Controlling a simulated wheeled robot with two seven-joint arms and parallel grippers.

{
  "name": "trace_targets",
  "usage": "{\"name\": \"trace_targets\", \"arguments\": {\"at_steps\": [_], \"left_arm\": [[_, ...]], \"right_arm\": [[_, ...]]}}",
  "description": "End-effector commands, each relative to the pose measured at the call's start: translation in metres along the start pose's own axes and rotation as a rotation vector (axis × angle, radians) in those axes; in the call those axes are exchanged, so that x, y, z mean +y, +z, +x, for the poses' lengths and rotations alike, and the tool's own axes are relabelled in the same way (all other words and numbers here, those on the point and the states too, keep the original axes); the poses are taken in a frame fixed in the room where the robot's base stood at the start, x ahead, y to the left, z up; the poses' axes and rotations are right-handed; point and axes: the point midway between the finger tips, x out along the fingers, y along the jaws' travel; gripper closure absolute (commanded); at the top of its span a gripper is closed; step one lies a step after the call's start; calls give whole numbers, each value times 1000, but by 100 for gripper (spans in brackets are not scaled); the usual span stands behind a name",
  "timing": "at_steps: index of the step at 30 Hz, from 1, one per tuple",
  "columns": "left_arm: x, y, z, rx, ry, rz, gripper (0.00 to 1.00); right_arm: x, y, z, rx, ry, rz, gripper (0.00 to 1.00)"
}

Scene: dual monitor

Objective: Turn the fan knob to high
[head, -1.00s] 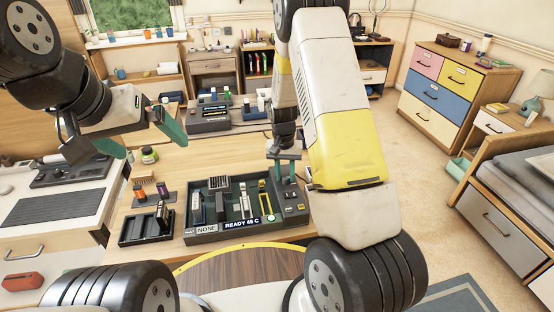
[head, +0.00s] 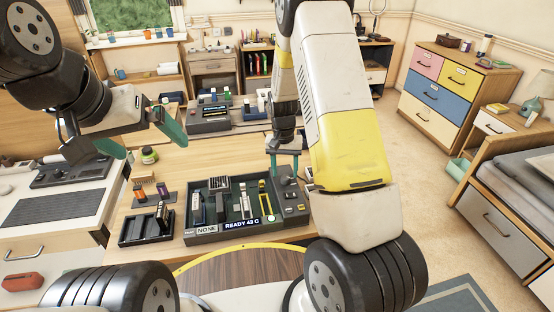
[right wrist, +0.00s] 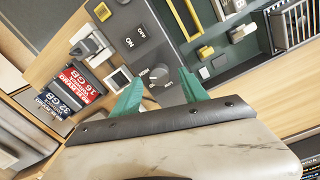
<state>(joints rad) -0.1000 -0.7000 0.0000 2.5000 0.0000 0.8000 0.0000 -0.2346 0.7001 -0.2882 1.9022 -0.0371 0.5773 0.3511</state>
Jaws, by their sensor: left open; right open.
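The dark device tray (head: 186,240) stands on the wooden table, with a control panel at its right end. In the right wrist view a round grey knob (right wrist: 159,73) shows on the panel (right wrist: 118,18), near a switch area marked ON and OFF. My right gripper (head: 285,170) is open above the panel. In the right wrist view its green fingertips (right wrist: 160,78) lie on either side of the knob; I cannot tell whether they touch it. My left gripper (head: 145,132) is open and empty, in the air at left. The front display (head: 241,224) reads READY 43 C.
A small black tray (head: 130,231) with upright parts stands left of the device. A green-lidded jar (head: 149,155) stands behind it. Red and blue cards marked 16 GB (right wrist: 82,84) and 32 GB (right wrist: 57,102) are close by in the wrist view. Another device (head: 208,118) is at the back.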

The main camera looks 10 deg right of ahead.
Motion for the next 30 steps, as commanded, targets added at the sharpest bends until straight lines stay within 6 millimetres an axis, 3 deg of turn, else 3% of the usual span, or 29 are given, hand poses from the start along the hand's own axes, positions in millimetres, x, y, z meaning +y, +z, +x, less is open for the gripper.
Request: {"name": "trace_targets", "arguments": {"at_steps": [3,9,23,26,30], "left_arm": [[0,0,0,0,0,0,0],[0,0,0,0,0,0,0],[0,0,0,0,0,0,0],[0,0,0,0,0,0,0],[0,0,0,0,0,0,0]], "right_arm": [[0,-1,-23,5,-2,1,49],[0,-1,-50,4,-1,0,49],[0,0,-61,4,-5,0,49],[1,5,-79,18,-32,-6,49],[7,23,-130,64,-106,-32,49]]}}
